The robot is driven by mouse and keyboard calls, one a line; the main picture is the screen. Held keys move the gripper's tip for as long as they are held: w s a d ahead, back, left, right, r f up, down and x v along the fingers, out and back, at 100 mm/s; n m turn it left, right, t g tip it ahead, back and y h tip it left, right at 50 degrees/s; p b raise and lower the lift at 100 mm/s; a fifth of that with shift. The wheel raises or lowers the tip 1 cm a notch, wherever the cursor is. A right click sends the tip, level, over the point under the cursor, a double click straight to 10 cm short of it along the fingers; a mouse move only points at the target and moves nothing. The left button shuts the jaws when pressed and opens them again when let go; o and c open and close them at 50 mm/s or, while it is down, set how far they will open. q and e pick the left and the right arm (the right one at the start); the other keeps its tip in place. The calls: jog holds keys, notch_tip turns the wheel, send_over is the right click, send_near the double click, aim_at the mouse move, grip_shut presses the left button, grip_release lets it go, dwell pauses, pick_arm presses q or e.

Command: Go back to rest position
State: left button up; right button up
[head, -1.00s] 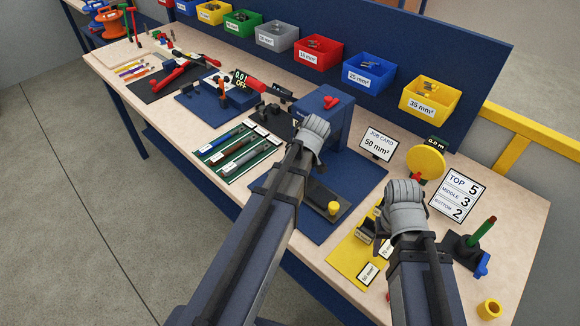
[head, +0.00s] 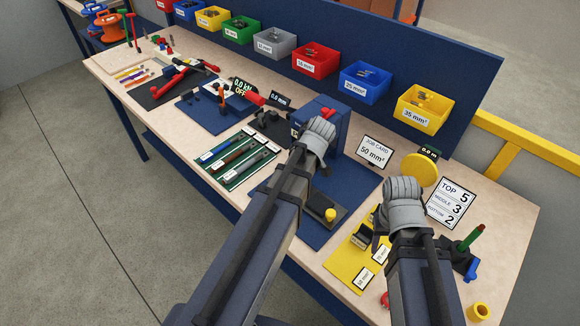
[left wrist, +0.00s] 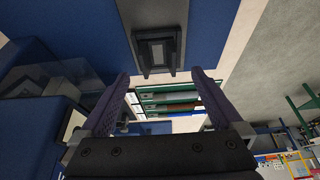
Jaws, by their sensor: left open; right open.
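My left arm reaches in over the bench in the head view, its grey wrist (head: 318,135) in front of the blue box; its fingers are hidden there. In the left wrist view my left gripper (left wrist: 158,88) is open, with nothing between its fingers. A dark block-like fixture (left wrist: 158,50) on a blue mat lies beyond the fingertips. My right gripper (head: 379,228) is open above the yellow mat (head: 345,264) at the bench's right part. Its fingers are partly hidden by the wrist, and I see nothing held.
Colored bins (head: 424,108) line the blue back panel. The job card (head: 374,152) reads 50 mm². Open floor (head: 70,220) lies left.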

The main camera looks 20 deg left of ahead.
pick_arm(q)
jog(key=p+v, duration=0.1)
jog(key=v, duration=0.1)
jog(key=shift+d+r, duration=0.1)
jog(key=shift+r, duration=0.25)
pick_arm(e)
notch_tip(320, 180, up, 2)
jog(key=shift+r, duration=0.2)
